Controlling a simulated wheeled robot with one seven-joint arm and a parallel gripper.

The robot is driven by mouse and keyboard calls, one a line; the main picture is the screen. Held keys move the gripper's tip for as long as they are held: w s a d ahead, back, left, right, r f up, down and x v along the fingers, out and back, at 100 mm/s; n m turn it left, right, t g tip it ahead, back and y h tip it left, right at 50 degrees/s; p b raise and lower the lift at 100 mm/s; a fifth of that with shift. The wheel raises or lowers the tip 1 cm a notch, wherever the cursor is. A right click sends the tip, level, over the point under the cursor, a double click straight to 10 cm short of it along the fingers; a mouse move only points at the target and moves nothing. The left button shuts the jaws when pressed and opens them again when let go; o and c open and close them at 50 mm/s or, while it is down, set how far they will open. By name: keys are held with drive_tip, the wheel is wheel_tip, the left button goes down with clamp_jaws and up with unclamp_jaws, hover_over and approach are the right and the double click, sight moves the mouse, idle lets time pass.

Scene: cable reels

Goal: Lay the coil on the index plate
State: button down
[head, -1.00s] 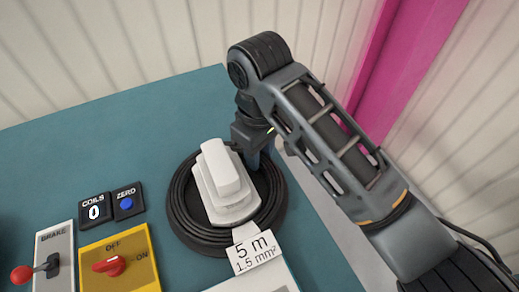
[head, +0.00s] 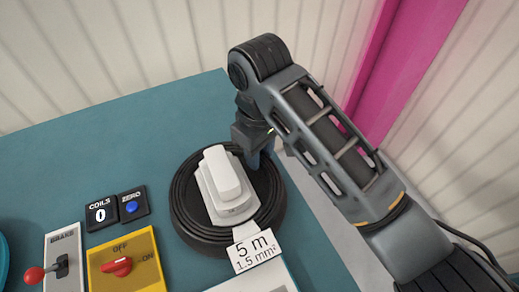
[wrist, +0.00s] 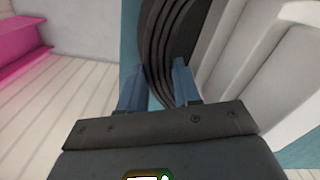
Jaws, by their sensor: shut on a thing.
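The coil (head: 182,215) is a thick ring of black cable on the right of the teal table in the head view. A white tag (head: 255,250) reading "5 m 1.5 mm²" hangs at its near edge. My gripper (head: 258,158) reaches down at the coil's far right side, its tips partly hidden. In the wrist view my gripper (wrist: 158,75) has its blue fingers on either side of the coil's black strands (wrist: 160,40), shut on them. A white stepped block (head: 222,185) covers the coil's middle. I cannot clearly make out the index plate, nor whether the coil touches the surface below.
Left of the coil are a COILS counter (head: 101,215) showing 0, a ZERO button (head: 132,205), a BRAKE lever (head: 48,270) and a yellow OFF/ON switch (head: 124,264). A pale plate edge (head: 262,280) shows below the tag.

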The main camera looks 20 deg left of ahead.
drive_tip(key=shift+r+p, duration=1.25)
drive_tip(key=shift+p, duration=0.05)
drive_tip(key=shift+r, duration=0.15)
drive_tip(key=shift+r+p, duration=2.1)
drive_tip(key=shift+p, duration=0.35)
drive_tip(key=shift+r, duration=0.1)
wheel_tip(320, 180, up, 7)
drive_tip(key=p, duration=0.2)
wheel_tip(320, 180, up, 10)
idle(0.4)
